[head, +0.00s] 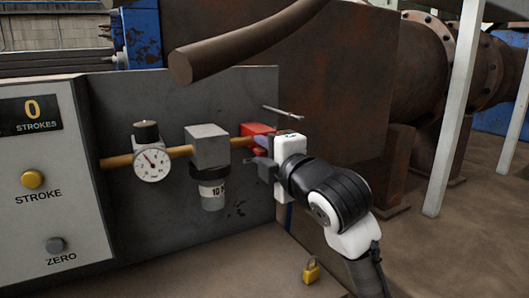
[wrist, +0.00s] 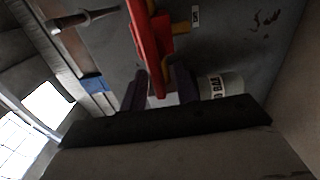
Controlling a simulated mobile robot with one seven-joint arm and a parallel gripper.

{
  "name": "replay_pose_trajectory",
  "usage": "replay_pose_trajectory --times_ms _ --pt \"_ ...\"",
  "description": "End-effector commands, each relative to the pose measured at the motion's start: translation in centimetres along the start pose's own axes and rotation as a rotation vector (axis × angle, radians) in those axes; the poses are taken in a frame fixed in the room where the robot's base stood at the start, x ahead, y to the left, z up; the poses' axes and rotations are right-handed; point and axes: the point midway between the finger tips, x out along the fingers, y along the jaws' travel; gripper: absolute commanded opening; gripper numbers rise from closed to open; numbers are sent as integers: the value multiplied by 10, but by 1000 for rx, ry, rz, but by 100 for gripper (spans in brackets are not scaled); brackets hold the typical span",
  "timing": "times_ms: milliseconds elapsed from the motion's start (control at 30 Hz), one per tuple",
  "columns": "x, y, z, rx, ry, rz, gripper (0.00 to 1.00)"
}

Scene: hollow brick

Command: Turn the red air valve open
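The red air valve (head: 258,129) sits on the brass pipe at the right end of the dark panel in the head view. Its red handle (wrist: 150,42) fills the upper middle of the wrist view, with a yellow-brass fitting beside it. My gripper (head: 263,158) is right at the valve and partly hides it in the head view. In the wrist view my gripper (wrist: 161,88) has its two dark fingers apart, and the lower end of the red handle lies between them. I cannot tell whether either finger touches the handle.
A pressure gauge (head: 152,164) and a grey filter block (head: 207,147) with a labelled bowl (head: 212,192) are left of the valve. A stroke counter box (head: 40,205) stands at far left. A thick brown bar (head: 240,42) hangs above.

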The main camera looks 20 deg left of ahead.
Motion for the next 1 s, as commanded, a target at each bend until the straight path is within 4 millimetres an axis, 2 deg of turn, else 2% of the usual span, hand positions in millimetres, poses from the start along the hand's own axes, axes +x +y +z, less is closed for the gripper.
replay_pose_trajectory --times_ms 267,433,567,800,1000 --pt "0 0 1 1 -1 1 33" --pt "-12 0 1 2 -2 2 33" --pt "-37 0 2 0 -5 4 33" --pt "-93 0 2 0 -6 3 33" --pt "-126 0 1 0 -3 3 33"
